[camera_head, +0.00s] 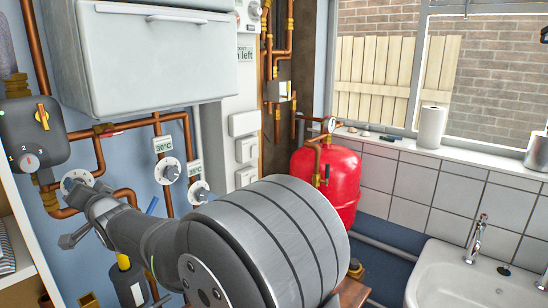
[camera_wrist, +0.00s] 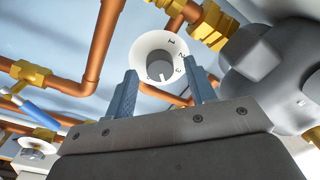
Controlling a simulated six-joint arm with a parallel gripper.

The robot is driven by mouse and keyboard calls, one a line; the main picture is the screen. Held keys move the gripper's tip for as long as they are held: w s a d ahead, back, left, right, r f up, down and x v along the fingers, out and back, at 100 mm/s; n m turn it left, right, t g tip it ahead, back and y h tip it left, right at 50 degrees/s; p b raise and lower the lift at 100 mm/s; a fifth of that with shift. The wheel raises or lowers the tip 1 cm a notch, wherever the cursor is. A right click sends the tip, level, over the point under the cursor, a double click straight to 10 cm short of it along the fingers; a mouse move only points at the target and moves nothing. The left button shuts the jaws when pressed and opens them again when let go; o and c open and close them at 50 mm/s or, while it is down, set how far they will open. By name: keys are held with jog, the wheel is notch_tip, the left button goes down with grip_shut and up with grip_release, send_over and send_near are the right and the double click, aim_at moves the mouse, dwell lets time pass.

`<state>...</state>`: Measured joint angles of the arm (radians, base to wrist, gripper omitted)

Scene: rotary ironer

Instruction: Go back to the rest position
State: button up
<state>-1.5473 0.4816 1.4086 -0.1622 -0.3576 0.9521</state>
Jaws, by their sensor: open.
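My gripper (camera_wrist: 162,75) is open, with two blue-grey fingers pointing up in the wrist view. A white round dial (camera_wrist: 150,48) with dark marks and a grey knob shows between and beyond the fingertips. Nothing is held between the fingers. I cannot tell whether they touch the dial. In the head view my arm reaches from the bottom middle toward the left wall, ending close to a white dial (camera_head: 78,178). The fingers are not clear there.
Copper pipes (camera_head: 98,152) and a grey numbered box (camera_head: 32,133) crowd the left wall around my arm's end. A white cabinet (camera_head: 150,60) hangs above. A red tank (camera_head: 327,180) and a sink (camera_head: 470,275) stand right.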

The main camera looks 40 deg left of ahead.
jog(key=n, duration=0.5)
jog(key=shift+n, duration=0.3)
jog(key=o, duration=1.1)
jog(key=w+d+f+n, duration=0.4)
jog(key=w+d+f, duration=1.15)
jog(key=d, duration=0.25)
jog(key=a+r, duration=0.1)
jog(key=a, duration=0.8)
jog(key=shift+w+a, duration=0.25)
jog(key=shift+a, duration=0.15)
jog(key=shift+d+r, duration=0.1)
